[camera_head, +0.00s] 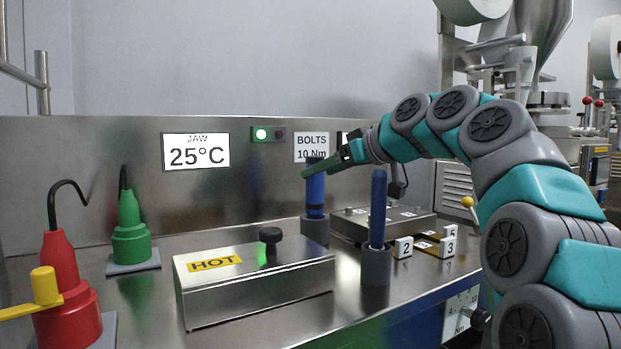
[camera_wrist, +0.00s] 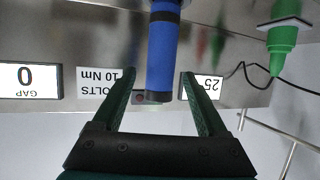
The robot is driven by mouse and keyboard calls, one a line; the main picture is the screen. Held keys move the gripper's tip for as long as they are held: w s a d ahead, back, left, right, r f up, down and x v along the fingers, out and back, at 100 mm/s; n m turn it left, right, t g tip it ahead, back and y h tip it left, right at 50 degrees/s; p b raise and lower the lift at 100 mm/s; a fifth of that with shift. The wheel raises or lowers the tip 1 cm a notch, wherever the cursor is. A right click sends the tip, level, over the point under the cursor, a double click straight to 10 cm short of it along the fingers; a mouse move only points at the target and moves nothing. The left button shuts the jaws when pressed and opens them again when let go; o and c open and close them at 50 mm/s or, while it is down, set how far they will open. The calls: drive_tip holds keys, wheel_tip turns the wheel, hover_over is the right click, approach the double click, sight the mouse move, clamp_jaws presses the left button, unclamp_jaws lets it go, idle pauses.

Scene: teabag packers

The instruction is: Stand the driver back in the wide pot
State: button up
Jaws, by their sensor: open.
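A thick blue driver (camera_head: 315,190) with a dark band near its lower end stands upright in the rear grey pot (camera_head: 315,232), which looks like the wider of two pots. Its blue handle (camera_wrist: 161,60) shows between my fingers in the wrist view, with clear space on both sides. My gripper (camera_head: 308,172) is open at the upper part of this handle; it also shows open in the wrist view (camera_wrist: 159,74). A slimmer blue driver (camera_head: 378,208) stands upright in the nearer grey pot (camera_head: 376,268). The inside of both pots is hidden.
A steel box cover marked HOT (camera_head: 235,288) lies left of the pots. Red (camera_head: 62,285) and green (camera_head: 131,232) cone-shaped tools stand further left. White numbered blocks (camera_head: 403,248) and a low steel plate (camera_head: 385,222) are right of the rear pot. A steel wall stands behind.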

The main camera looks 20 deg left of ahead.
drive_tip(key=v, duration=0.6)
drive_tip(key=shift+w, duration=0.1)
